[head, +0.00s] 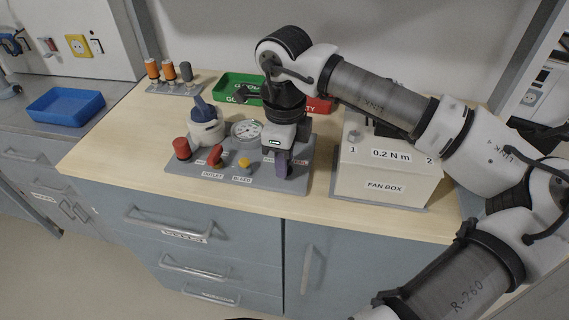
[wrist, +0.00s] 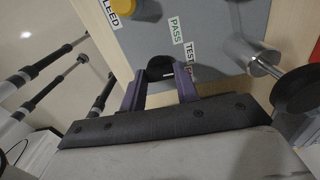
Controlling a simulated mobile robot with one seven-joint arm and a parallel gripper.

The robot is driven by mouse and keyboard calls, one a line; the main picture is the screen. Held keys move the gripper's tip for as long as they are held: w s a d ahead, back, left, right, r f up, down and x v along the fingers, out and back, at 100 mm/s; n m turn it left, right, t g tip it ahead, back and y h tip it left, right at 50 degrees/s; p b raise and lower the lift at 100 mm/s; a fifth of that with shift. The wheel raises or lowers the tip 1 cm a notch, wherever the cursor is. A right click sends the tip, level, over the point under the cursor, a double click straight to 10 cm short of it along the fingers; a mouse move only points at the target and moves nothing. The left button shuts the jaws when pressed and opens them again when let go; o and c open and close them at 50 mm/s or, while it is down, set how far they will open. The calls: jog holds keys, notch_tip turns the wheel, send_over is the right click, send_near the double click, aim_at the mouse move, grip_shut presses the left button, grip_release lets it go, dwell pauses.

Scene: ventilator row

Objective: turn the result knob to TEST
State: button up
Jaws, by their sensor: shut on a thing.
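The result knob (wrist: 160,68) is a small black knob at the edge of a grey panel (head: 262,180). In the wrist view it sits between the two purple fingers of my gripper (wrist: 161,88), which is shut on it. The labels PASS (wrist: 175,30) and TEST (wrist: 189,61) lie beside it on the panel, with TEST the nearer one. I cannot tell where the knob points. In the head view my gripper (head: 283,168) reaches down to the panel's right end and hides the knob.
A yellow bleed knob (head: 245,163), red outlet knob (head: 215,155), red knob (head: 182,148) and gauge (head: 246,130) share the panel. The fan box (head: 385,172) stands close on the right. A green tray (head: 238,82) is behind. The wood counter's front strip (head: 130,178) is clear.

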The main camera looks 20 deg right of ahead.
jog(key=shift+n, duration=0.3)
dwell(0.4)
jog(key=o, duration=1)
jog(key=shift+r, duration=0.15)
notch_tip(320, 180, up, 14)
jog(key=shift+f+b, duration=0.15)
jog(key=shift+b, duration=0.45)
jog(key=shift+f, duration=0.1)
